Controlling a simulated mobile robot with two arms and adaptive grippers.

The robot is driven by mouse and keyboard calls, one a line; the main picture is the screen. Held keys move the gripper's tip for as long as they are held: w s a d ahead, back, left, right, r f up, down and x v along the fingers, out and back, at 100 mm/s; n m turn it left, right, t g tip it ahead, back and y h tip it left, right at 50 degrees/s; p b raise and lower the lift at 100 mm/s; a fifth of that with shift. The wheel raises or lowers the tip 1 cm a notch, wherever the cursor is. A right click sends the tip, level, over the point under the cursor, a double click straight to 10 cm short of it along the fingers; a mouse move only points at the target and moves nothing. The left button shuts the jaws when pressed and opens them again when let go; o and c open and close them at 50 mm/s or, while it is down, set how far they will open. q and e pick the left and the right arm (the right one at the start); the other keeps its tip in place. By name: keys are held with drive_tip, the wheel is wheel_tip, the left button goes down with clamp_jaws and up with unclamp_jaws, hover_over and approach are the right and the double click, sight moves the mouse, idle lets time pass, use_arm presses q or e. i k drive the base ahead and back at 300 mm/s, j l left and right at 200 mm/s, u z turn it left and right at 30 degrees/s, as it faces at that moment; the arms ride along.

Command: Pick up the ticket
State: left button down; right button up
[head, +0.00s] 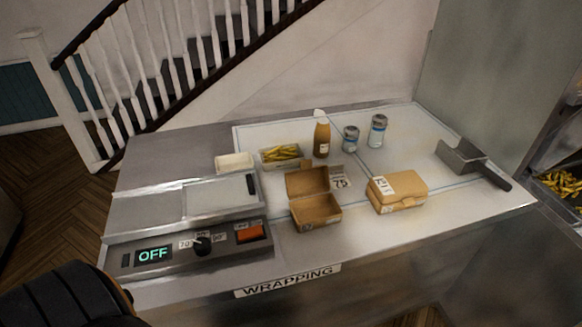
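A white ticket (340,178) marked 75 shows just behind and to the right of an open, empty brown carton (316,212) on the counter. I cannot tell whether it stands alone or leans on something. A second white ticket (382,186) lies on the closed brown carton (410,190) to the right; its print is too small to read. A dark rounded part with an orange edge, likely of my arm, fills the bottom left corner. No fingertips of either gripper show.
The counter (470,215) also holds a tray of fries (281,155), a white tray (234,162), a sauce bottle (321,138), two shakers (377,130) and a metal scoop (468,162). A control panel reading OFF (153,254) is front left. The front right is clear.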

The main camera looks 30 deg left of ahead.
sight(338, 179)
drive_tip(key=j+u, duration=0.1)
drive_tip(key=u, duration=0.55)
drive_tip(key=l+u, duration=0.35)
drive_tip(key=l, duration=0.2)
drive_tip(key=k, duration=0.05)
